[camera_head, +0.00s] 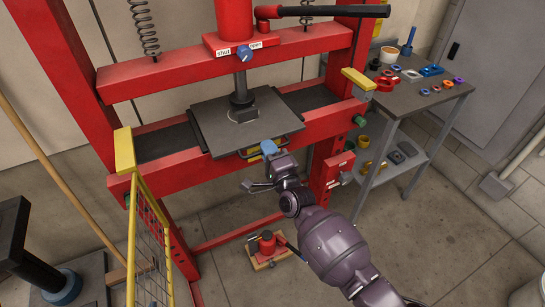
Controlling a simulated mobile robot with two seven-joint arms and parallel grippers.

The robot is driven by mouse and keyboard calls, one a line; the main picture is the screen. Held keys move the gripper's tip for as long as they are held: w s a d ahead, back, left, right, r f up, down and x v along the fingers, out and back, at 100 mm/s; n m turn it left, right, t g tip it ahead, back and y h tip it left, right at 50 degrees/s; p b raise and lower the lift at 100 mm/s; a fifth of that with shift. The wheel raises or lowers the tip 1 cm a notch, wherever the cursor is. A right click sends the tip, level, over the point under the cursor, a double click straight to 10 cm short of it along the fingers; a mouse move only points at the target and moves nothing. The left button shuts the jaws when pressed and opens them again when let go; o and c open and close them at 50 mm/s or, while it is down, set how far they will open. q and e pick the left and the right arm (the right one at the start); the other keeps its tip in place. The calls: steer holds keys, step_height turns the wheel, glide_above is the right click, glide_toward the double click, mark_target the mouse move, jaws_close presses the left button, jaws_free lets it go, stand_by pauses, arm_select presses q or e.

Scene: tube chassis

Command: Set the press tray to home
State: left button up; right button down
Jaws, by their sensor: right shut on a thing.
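The press tray (190,118) is a dark grey flat plate lying across the red press bed, under the ram (241,88). The fingertips are small and partly hidden by the gripper body, so the exact grip is hard to see. My left gripper is out of view.
The red press frame (75,70) stands around the tray. A yellow mesh guard (150,250) is at front left. A grey bench (410,95) with small coloured parts stands at right. The floor at front right is clear.

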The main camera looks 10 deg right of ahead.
steer(key=shift+w+r, duration=0.1)
steer(key=shift+r, duration=0.1)
steer(key=c, duration=1.2)
jaws_free()
steer(key=shift+w+a+f, duration=0.1)
steer(key=shift+w, duration=0.1)
steer(key=shift+s, duration=0.1)
steer(key=v, duration=1)
steer(key=shift+s, duration=0.35)
steer(key=shift+f, duration=0.1)
